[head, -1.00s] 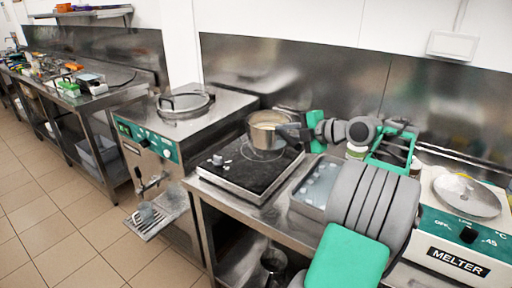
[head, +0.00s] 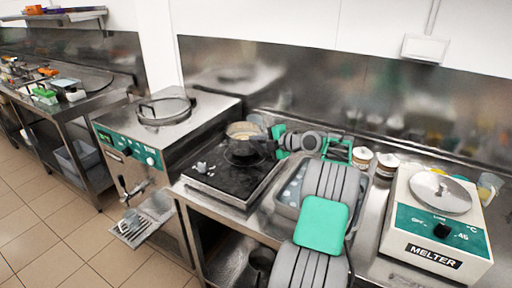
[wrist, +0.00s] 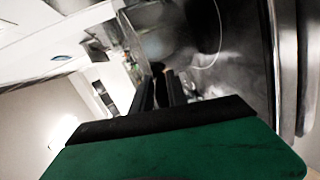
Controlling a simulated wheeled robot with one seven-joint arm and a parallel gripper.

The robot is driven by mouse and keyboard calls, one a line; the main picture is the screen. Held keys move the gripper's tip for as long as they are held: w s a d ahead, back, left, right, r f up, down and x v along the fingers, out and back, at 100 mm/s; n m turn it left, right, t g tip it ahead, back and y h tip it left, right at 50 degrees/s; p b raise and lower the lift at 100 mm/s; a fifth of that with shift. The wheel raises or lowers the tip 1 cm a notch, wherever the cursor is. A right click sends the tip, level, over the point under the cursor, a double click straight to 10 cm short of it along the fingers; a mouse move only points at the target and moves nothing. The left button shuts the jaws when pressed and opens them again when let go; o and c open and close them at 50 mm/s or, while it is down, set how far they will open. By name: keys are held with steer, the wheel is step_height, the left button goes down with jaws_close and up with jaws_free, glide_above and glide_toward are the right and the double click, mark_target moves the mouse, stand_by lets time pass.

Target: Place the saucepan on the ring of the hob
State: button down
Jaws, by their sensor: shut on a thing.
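The steel saucepan (head: 244,130) is at the back of the black hob (head: 222,182), its pale inside showing from above. My gripper (head: 270,142) is to its right, shut on the handle, which is mostly hidden by the fingers. A dark patch lies just below the pan; I cannot tell whether it is shadow or pan side. Whether the pan touches the hob is unclear. In the wrist view, the dark fingers (wrist: 163,90) point away, and a thin pale curve, likely the ring (wrist: 213,58), shows on a dark surface.
A batch freezer (head: 165,112) stands left of the hob. Jars (head: 387,162) and the melter (head: 436,225) are farther right. A steel wall panel (head: 330,95) closes the back.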

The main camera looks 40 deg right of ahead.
mark_target(249, 149)
step_height(249, 149, down, 2)
steer(key=shift+w+f+p, duration=0.1)
steer(key=shift+f+p, duration=0.05)
steer(key=shift+p, duration=0.6)
steer(key=shift+f+b, duration=0.35)
steer(key=shift+f, duration=0.1)
steer(key=c, duration=1.3)
jaws_free()
steer(key=shift+r, duration=0.1)
steer(key=shift+s+d, duration=0.1)
steer(key=shift+s, duration=0.3)
steer(key=b+v, duration=0.2)
steer(key=v, duration=0.9)
steer(key=shift+s, duration=0.15)
steer(key=shift+r, duration=0.1)
